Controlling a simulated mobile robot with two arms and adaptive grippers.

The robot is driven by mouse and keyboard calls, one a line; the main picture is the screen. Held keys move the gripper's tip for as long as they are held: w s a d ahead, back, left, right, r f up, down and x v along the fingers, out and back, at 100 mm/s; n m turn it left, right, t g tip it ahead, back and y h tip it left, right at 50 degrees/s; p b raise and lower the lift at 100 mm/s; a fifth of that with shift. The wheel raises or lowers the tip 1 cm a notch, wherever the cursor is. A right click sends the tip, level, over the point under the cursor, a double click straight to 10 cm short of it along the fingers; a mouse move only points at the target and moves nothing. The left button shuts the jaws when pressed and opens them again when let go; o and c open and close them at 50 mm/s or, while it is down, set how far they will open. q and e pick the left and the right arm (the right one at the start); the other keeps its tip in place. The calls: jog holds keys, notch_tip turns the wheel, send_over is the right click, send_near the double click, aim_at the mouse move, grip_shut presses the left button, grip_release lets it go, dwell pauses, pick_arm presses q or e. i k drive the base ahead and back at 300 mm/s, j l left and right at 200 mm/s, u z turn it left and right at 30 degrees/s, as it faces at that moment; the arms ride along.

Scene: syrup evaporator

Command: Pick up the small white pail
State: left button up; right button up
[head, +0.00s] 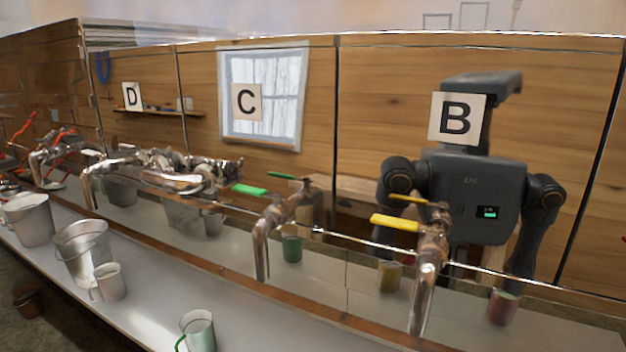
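A small pale grey-white pail or mug (110,283) with a side handle stands upright on the light metal counter (150,312) at the left. It is beside a larger grey metal bucket (84,246), which stands just behind it. Whether they touch is hard to tell. Another grey metal bucket (29,220) stands farther left. Neither of my grippers shows directly in the head view.
Taps with a yellow handle (395,223) and a green handle (249,189) jut over the counter.

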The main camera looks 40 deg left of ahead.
aim_at(30, 217)
jog(key=u, duration=3)
jog(key=i+j+z, duration=0.25)
jog(key=i, duration=0.3)
jog(key=i+j+z, duration=0.2)
jog(key=i+j, duration=0.35)
